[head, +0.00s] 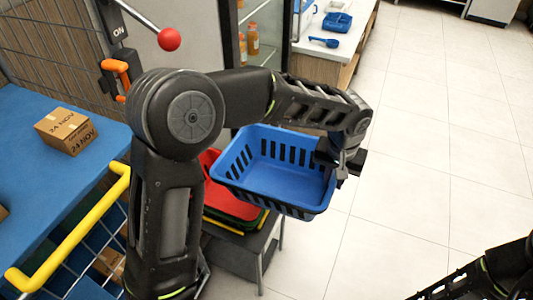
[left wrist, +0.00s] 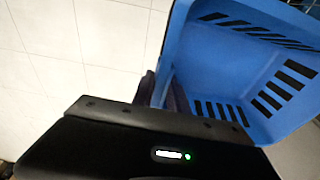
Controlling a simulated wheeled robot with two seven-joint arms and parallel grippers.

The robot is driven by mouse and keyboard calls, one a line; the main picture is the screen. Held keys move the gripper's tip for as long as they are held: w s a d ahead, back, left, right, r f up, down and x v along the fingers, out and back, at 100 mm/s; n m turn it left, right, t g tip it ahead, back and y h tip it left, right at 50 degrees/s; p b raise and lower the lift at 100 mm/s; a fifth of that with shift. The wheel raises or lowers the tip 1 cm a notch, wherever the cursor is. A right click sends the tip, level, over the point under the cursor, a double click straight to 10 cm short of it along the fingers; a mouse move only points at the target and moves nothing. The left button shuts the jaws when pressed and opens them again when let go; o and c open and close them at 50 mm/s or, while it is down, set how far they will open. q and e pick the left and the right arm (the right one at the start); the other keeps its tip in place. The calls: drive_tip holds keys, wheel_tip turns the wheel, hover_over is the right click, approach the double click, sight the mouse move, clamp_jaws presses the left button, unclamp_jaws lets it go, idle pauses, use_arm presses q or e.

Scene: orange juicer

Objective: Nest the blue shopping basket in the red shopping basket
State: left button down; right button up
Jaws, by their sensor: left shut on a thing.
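The blue shopping basket (head: 285,178) hangs in the air in the middle of the head view, slightly tilted, and it is empty. My left gripper (head: 338,160) is shut on its right-hand rim. The left wrist view also shows the blue basket (left wrist: 215,65) between the fingers (left wrist: 163,92). The red shopping basket (head: 212,172) lies below and to the left, on top of a stack on a dark stand. My left arm and the blue basket hide much of it. My right arm shows at the lower right, but its gripper is out of view.
A blue table (head: 50,180) with a cardboard box (head: 65,130) is at the left, beside a yellow-handled cart (head: 70,228). The tiled floor (head: 430,150) at the right is clear.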

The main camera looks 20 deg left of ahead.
use_arm(q)
drive_tip(key=w+a+f+b, duration=0.1)
drive_tip(key=a, duration=0.2)
drive_tip(key=w+a+f+b, duration=0.1)
drive_tip(key=a, duration=0.3)
drive_tip(key=w+a+f+b, duration=0.1)
drive_tip(key=a+f, duration=0.1)
drive_tip(key=a, duration=0.1)
drive_tip(key=shift+w+a, duration=0.25)
drive_tip(key=shift+a, duration=0.15)
drive_tip(key=y+b, duration=0.1)
drive_tip(key=b, duration=0.1)
hover_over(266, 172)
wheel_tip(266, 172, down, 2)
drive_tip(key=shift+w+d+f, duration=0.1)
drive_tip(key=shift+a, duration=0.2)
wheel_tip(266, 172, down, 15)
drive_tip(key=b, duration=1)
drive_tip(key=shift+f+b, duration=0.15)
drive_tip(key=shift+b, duration=0.25)
